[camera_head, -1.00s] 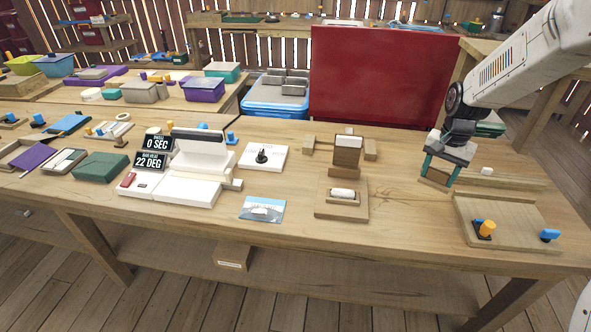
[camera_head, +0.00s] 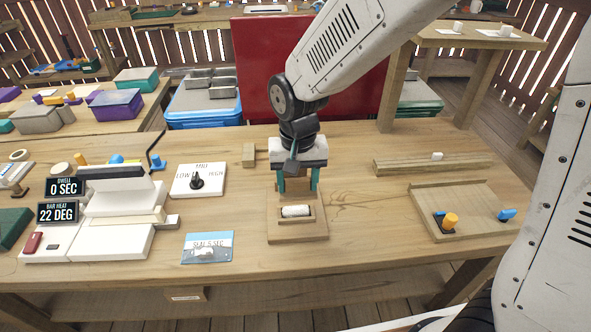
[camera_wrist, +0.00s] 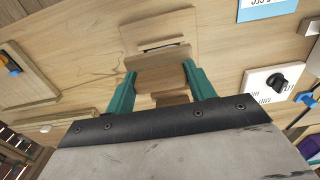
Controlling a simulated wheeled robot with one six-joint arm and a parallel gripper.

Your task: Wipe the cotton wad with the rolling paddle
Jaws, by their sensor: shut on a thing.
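A white roll, which looks like the cotton wad (camera_head: 296,211), lies in the recess of a small wooden base (camera_head: 298,231) in the head view. My gripper (camera_head: 298,186) is just behind and above it, its teal fingers pointing down. The fingers are shut on a brown wooden block, which I take for the rolling paddle (camera_wrist: 160,75), seen between the fingertips in the wrist view. The base's slot, with a thin pale strip in it, lies just beyond the paddle there. I cannot tell whether the paddle touches the wad. My arm hides the upright part behind the base.
A white sealing device (camera_head: 120,215) and a dial plate (camera_head: 198,181) stand left, with a printed card (camera_head: 208,247) in front. A wooden block (camera_head: 249,155) is behind. A tray (camera_head: 470,200) with blue and orange pieces lies right. The tabletop between base and tray is clear.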

